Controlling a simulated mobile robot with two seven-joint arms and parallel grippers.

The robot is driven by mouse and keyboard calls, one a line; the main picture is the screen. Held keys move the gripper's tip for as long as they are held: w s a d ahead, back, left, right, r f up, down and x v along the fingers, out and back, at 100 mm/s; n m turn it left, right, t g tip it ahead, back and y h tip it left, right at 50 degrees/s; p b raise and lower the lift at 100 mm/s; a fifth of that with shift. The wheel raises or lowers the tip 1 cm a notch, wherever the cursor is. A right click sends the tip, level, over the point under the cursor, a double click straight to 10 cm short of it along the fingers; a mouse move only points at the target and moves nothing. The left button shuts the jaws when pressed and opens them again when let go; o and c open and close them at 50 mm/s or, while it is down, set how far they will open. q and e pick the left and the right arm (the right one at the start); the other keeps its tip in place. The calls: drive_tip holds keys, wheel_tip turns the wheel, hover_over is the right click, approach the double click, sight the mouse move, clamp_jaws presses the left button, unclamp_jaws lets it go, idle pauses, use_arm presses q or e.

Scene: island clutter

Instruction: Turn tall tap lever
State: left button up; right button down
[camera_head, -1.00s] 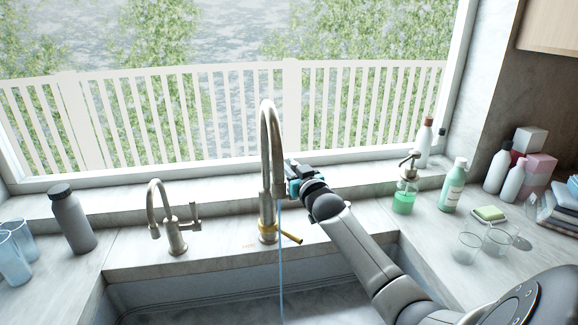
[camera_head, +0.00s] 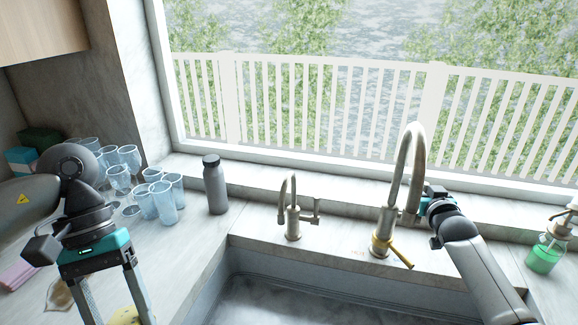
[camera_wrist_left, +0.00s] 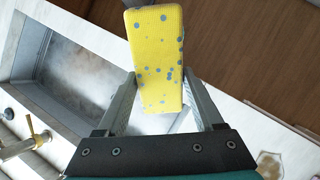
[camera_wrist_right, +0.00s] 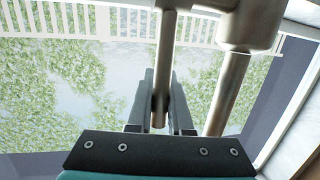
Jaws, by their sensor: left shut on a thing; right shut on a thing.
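The tall tap (camera_head: 401,170) is a brushed-metal gooseneck behind the sink, with a yellow collar and handle (camera_head: 402,257) at its base. In the right wrist view its slim metal lever (camera_wrist_right: 167,60) stands beside the thicker neck (camera_wrist_right: 228,90). My right gripper (camera_wrist_right: 160,118) is shut on the lever's end; in the head view it sits just right of the tap. No water stream shows at the spout. My left gripper (camera_wrist_left: 157,100) is shut on a yellow sponge with blue spots (camera_wrist_left: 155,55), over the left counter.
A smaller tap (camera_head: 292,215) stands left of the tall one. A grey bottle (camera_head: 215,188) and several glasses (camera_head: 165,203) stand on the left counter. A green soap dispenser (camera_head: 544,255) is at the right. The sink (camera_head: 285,300) lies in front.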

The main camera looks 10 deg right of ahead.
drive_tip(key=c, duration=0.8)
unclamp_jaws()
drive_tip(key=shift+c, duration=0.2)
drive_tip(key=shift+s, duration=0.15)
use_arm(q)
drive_tip(key=shift+r+p, duration=0.5)
use_arm(e)
drive_tip(key=v, duration=1.1)
drive_tip(key=shift+s, duration=0.4)
drive_tip(key=shift+a, duration=0.1)
